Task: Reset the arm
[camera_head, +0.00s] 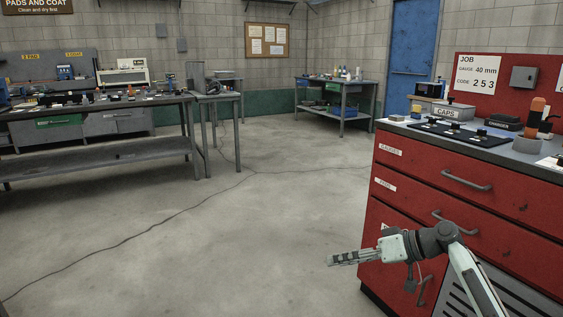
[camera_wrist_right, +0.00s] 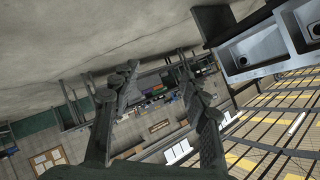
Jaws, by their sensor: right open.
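My right gripper (camera_head: 343,258) is in the lower right of the head view, in front of the red drawer cabinet (camera_head: 460,205). Its fingers point left over open floor. In the right wrist view my right gripper (camera_wrist_right: 160,75) shows two dark fingers spread apart, with nothing between them. The gripper is open and empty. My left gripper and arm are not in view.
The red cabinet's drawer handles (camera_head: 466,181) face my right arm closely. A long workbench (camera_head: 95,108) stands at the left, and a smaller bench (camera_head: 340,85) at the back. A blue door (camera_head: 411,50) is behind. The middle floor (camera_head: 230,225) is clear.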

